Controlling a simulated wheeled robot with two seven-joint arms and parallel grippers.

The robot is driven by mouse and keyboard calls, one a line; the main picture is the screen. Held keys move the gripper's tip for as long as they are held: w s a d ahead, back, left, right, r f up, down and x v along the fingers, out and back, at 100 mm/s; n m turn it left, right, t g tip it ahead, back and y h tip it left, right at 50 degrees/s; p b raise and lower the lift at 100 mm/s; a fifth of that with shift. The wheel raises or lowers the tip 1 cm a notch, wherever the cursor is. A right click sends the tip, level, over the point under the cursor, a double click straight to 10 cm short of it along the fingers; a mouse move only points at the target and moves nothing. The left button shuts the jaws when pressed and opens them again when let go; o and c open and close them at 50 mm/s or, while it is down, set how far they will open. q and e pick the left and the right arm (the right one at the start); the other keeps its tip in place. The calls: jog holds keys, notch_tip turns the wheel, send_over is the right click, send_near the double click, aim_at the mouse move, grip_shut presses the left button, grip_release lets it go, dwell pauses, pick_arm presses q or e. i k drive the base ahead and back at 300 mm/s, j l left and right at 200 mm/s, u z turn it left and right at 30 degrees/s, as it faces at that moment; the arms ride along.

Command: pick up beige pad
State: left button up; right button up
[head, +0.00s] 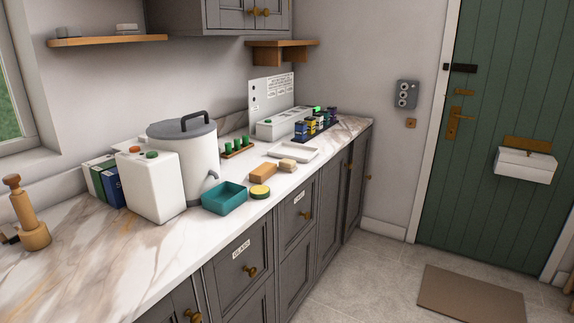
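A small beige pad (288,164) lies flat on the marble counter (180,270), near its front edge. It sits just right of an orange-brown block (263,173) and in front of a shallow white tray (293,151). It looks close to both, but I cannot tell whether it touches either one. Neither of my grippers shows in the head view.
A teal bin (225,198) and a round yellow tin (260,191) stand left of the block. A white urn (184,145) and a white canister (150,186) stand further left. A dark rack of small jars (315,124) is behind right. The front-left counter is mostly clear.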

aim_at(285, 165)
jog(key=i+l+u, duration=0.1)
jog(key=i+l, duration=0.25)
jog(key=i+l+u, duration=0.15)
jog(key=i+l, duration=0.2)
jog(key=l, duration=0.2)
jog(key=i+l+u, duration=0.1)
jog(key=i+l, duration=0.25)
jog(key=l, duration=0.15)
jog(key=i+l+u, duration=0.1)
jog(key=i+l, duration=0.2)
jog(key=l, duration=0.2)
jog(key=i+l+u, duration=0.15)
jog(key=i+l, duration=0.15)
jog(key=l, duration=0.25)
jog(key=i+l+u, duration=0.1)
jog(key=i+l, duration=0.15)
jog(key=l, duration=0.35)
jog(key=i+l+u, duration=0.1)
jog(key=l, duration=0.45)
jog(key=i+l+u, duration=0.1)
jog(key=i+l, duration=0.25)
jog(key=l, duration=0.3)
